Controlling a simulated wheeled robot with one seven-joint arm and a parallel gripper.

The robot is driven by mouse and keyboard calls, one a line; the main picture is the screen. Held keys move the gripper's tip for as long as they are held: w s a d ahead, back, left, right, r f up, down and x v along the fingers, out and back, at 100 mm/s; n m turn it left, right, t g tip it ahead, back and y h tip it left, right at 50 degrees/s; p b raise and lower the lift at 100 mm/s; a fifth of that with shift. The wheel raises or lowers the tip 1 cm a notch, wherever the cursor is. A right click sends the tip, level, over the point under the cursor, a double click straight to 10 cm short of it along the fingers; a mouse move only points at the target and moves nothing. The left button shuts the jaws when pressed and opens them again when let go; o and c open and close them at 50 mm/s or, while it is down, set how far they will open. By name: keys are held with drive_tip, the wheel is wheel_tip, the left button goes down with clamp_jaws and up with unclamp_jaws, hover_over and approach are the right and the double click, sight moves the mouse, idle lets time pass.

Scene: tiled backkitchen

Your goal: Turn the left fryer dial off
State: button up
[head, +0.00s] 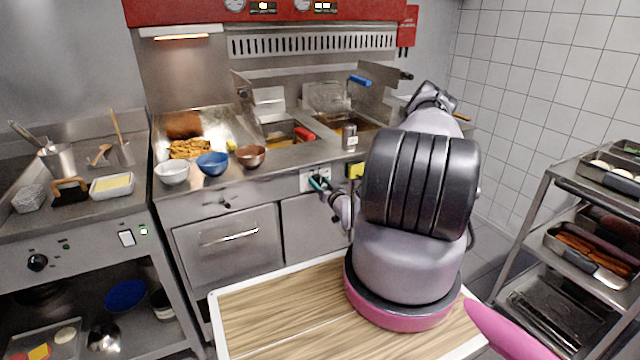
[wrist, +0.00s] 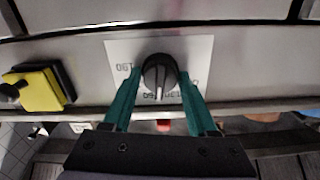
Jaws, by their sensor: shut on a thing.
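The fryer dial (wrist: 160,76) is a round black knob with a pale pointer line that points toward the bottom of the wrist view. It sits on a white label plate (wrist: 202,50) with numbers that appear upside down there. My gripper (wrist: 159,80) has its two teal fingers on either side of the knob and is shut on it. In the head view my gripper (head: 319,184) is at the fryer's front panel, in front of the white plate (head: 306,180). The dial itself is hidden there behind the fingers and wrist.
A yellow and black switch (wrist: 38,88) is beside the dial; it also shows in the head view (head: 355,170). Three bowls, white (head: 172,173), blue (head: 212,164) and brown (head: 250,156), stand near the counter edge. A wooden board (head: 270,315) is below my arm. A rack (head: 560,215) stands right.

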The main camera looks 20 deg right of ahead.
drive_tip(key=n, duration=0.7)
drive_tip(key=shift+a, duration=0.1)
drive_tip(key=n, duration=0.6)
drive_tip(key=shift+s+f, duration=0.1)
drive_tip(key=shift+f, duration=0.05)
drive_tip(key=shift+n, duration=0.4)
drive_tip(key=o, duration=1.4)
drive_tip(key=shift+c, duration=0.2)
drive_tip(key=s, duration=1)
drive_tip(key=shift+s, duration=0.35)
drive_tip(key=shift+d, duration=0.2)
